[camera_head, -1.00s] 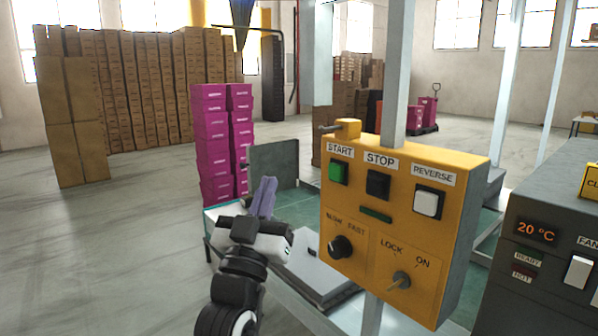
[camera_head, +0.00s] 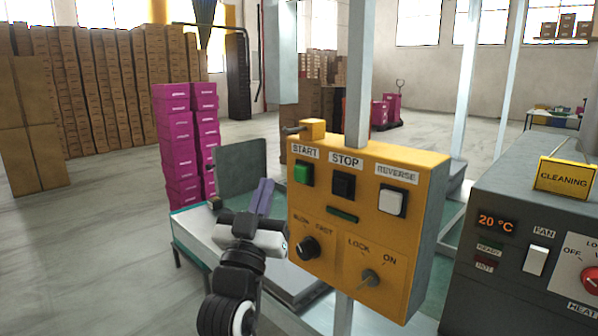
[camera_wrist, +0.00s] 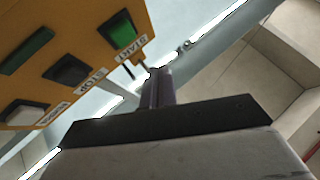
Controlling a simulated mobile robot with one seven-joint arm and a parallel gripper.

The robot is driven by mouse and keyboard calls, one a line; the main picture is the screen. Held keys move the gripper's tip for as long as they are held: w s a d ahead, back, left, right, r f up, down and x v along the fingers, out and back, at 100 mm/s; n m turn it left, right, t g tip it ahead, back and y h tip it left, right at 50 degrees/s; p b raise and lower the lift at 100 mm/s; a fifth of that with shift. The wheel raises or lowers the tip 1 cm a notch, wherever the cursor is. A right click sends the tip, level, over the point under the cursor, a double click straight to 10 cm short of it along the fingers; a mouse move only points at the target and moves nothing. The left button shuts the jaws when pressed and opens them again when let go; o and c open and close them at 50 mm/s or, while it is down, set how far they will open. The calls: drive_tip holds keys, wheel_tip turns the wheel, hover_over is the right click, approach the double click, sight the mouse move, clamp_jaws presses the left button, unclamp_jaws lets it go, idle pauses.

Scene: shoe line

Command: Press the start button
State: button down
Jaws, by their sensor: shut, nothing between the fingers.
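The yellow control box (camera_head: 330,224) stands on a post at the centre of the head view. Its green start button (camera_head: 303,173) is at upper left, under the START label. The black stop button (camera_head: 343,185) and the white reverse button (camera_head: 391,201) sit to its right. My gripper (camera_head: 266,184) is shut and empty, left of the box and apart from it, with its fingers pointing up at about button height. In the wrist view, the fingers (camera_wrist: 158,74) are together, and the green start button (camera_wrist: 116,27) is above and left of them.
A slow/fast knob (camera_head: 307,248) and a lock switch (camera_head: 369,279) are lower on the box. A grey machine (camera_head: 470,268) with a cleaning sign stands at right. Magenta boxes (camera_head: 182,140) are stacked behind my gripper. Open floor lies at left.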

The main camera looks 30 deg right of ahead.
sight(296, 170)
drive_tip(key=shift+w+d+p, duration=0.1)
drive_tip(key=shift+w+d, duration=0.2)
drive_tip(key=shift+d, duration=0.5)
drive_tip(key=shift+w+d+p, duration=0.15)
drive_tip(key=shift+w+d, duration=0.1)
drive_tip(key=shift+d, duration=0.5)
drive_tip(key=shift+w+d+p, duration=0.1)
drive_tip(key=shift+w+d, duration=0.2)
drive_tip(key=shift+d, duration=0.5)
drive_tip(key=shift+d, duration=0.1)
drive_tip(key=shift+w+d, duration=0.15)
drive_tip(key=shift+d, duration=0.15)
drive_tip(key=shift+w+d, duration=0.2)
drive_tip(key=shift+d, duration=0.35)
idle(0.9)
drive_tip(key=shift+s+a, duration=0.35)
drive_tip(key=shift+a, duration=0.55)
drive_tip(key=a, duration=0.1)
drive_tip(key=s+a+b, duration=0.1)
drive_tip(key=a, duration=0.2)
drive_tip(key=shift+s+a+b, duration=0.35)
drive_tip(key=shift+a, duration=0.05)
